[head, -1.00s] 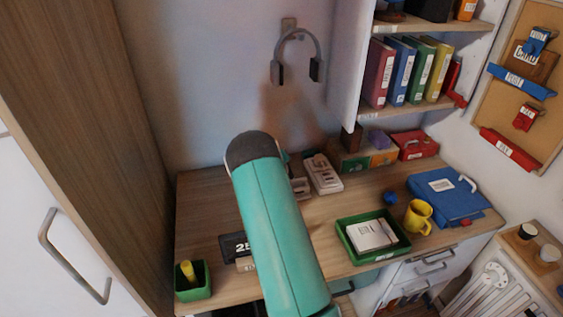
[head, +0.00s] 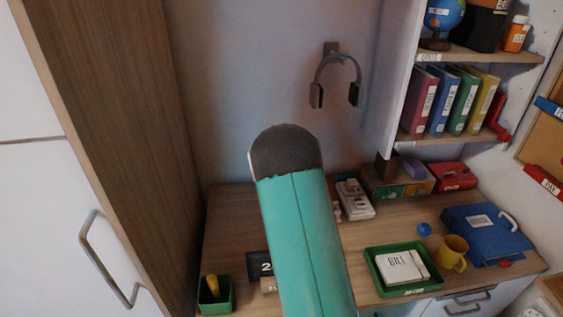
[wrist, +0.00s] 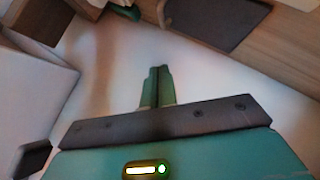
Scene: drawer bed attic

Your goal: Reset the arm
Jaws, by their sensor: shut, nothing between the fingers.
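My arm shows in the head view as a teal link with a dark rounded end, rising from the bottom in front of the desk (head: 225,225). My gripper is hidden in the head view. In the wrist view my gripper (wrist: 157,72) points away from the camera, with its two teal fingers shut together and nothing between them. A pale surface lies behind the fingertips.
A green tray (head: 372,270) with a paper marked BILL, a yellow mug (head: 452,252) and a blue case (head: 482,235) are on the desk. Headphones (head: 337,70) hang on the wall. A shelf with binders (head: 445,100) is at right, a tall wooden cabinet (head: 115,130) at left.

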